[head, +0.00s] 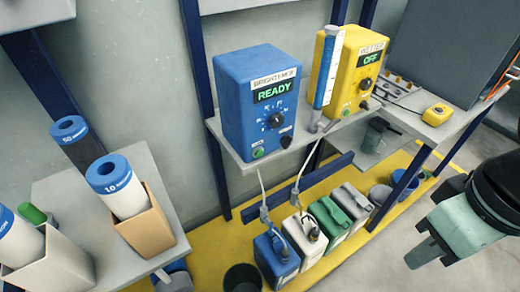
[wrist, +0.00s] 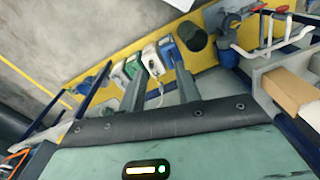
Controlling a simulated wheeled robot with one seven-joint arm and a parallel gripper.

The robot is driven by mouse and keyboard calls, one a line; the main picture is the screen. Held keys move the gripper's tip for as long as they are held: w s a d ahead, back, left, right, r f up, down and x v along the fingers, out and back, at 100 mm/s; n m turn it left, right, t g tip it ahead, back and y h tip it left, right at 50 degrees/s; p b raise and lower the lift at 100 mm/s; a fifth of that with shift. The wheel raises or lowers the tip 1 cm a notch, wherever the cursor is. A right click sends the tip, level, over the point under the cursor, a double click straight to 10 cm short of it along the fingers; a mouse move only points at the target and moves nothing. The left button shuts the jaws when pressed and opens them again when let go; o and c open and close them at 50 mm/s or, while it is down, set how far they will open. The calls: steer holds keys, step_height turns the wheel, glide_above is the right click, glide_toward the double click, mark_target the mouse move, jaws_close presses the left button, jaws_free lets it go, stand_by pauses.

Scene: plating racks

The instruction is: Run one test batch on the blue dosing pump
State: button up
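The blue dosing pump (head: 244,118) stands upright on a grey wall shelf. Its label appears to read BRIGHTENER and its green display (head: 272,91) reads READY. Below are a round dial (head: 275,120), a green button (head: 258,153) at lower left and a black knob (head: 286,141) at lower right. My gripper (head: 428,252) is at the right edge of the head view, well apart from the pump. In the wrist view my gripper (wrist: 159,80) shows two separated fingers with nothing held between them. The blue pump is not clearly visible in the wrist view.
A yellow pump (head: 353,75) showing OFF stands right of the blue one, with a blue measuring tube (head: 325,70) between. Several jugs, including a blue one (head: 276,258), stand below on the yellow strip. A yellow button box (head: 437,114) is farther right. Cylinders stand at left.

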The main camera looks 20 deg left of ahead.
stand_by(0.4)
jaws_close()
stand_by(1.6)
